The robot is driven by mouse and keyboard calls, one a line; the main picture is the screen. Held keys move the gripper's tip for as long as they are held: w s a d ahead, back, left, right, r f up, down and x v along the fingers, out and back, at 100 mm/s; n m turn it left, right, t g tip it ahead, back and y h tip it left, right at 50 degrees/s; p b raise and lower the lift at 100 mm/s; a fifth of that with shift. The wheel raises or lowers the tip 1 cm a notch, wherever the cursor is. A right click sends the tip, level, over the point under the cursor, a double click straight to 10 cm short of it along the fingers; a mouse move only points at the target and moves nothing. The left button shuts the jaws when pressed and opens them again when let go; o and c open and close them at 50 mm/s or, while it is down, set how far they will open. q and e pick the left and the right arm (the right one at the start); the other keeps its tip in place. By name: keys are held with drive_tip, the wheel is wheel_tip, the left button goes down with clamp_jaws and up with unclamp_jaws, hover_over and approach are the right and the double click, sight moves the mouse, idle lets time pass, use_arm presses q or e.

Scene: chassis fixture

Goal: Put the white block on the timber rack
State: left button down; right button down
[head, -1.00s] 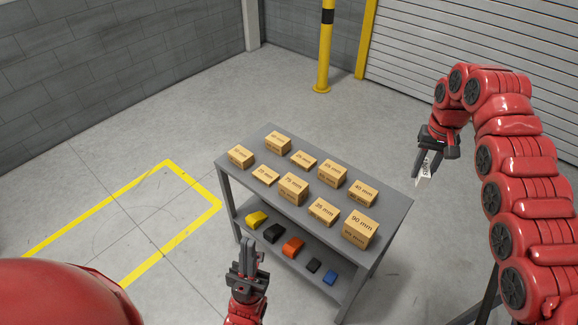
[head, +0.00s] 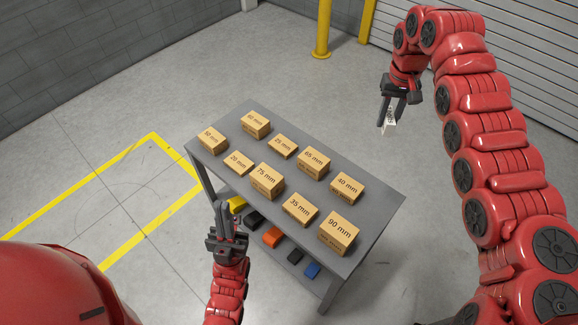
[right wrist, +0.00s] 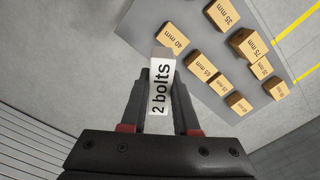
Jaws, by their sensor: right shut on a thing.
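The white block (head: 389,128) is between the fingers of my right gripper (head: 393,108), held in the air above and to the right of the rack in the head view. In the right wrist view the block (right wrist: 159,88) shows a face reading "2 bolts". The grey rack (head: 185,158) has a top shelf carrying several timber blocks with mm labels. Its top (right wrist: 178,15) also shows beyond the block in the right wrist view. My left gripper (head: 224,212) is at the rack's front edge, its fingers close together and upright; whether they touch is unclear.
Orange (head: 272,237), black and blue pieces lie on the rack's lower shelf; a yellow one is partly behind my left gripper. Timber blocks fill much of the top, with bare strips between and along the edges. A yellow post (head: 322,30) stands behind.

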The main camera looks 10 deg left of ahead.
wheel_tip(320, 180, down, 8)
drive_tip(key=a+r+n, duration=0.1)
drive_tip(key=n, duration=0.5)
drive_tip(key=n+p, duration=0.4)
drive_tip(key=n, duration=1.9)
hover_over(359, 221)
wheel_tip(359, 221, down, 17)
wheel_tip(359, 221, down, 5)
drive_tip(key=shift+a+f+b, duration=0.1)
drive_tip(key=shift+f+b, duration=0.1)
drive_tip(key=shift+b, duration=0.5)
drive_tip(key=shift+w+f, duration=0.1)
drive_tip(key=shift+f, duration=0.45)
wheel_tip(359, 221, down, 3)
drive_tip(key=shift+r, duration=0.1)
drive_tip(key=shift+f, duration=0.45)
drive_tip(key=shift+f, duration=0.1)
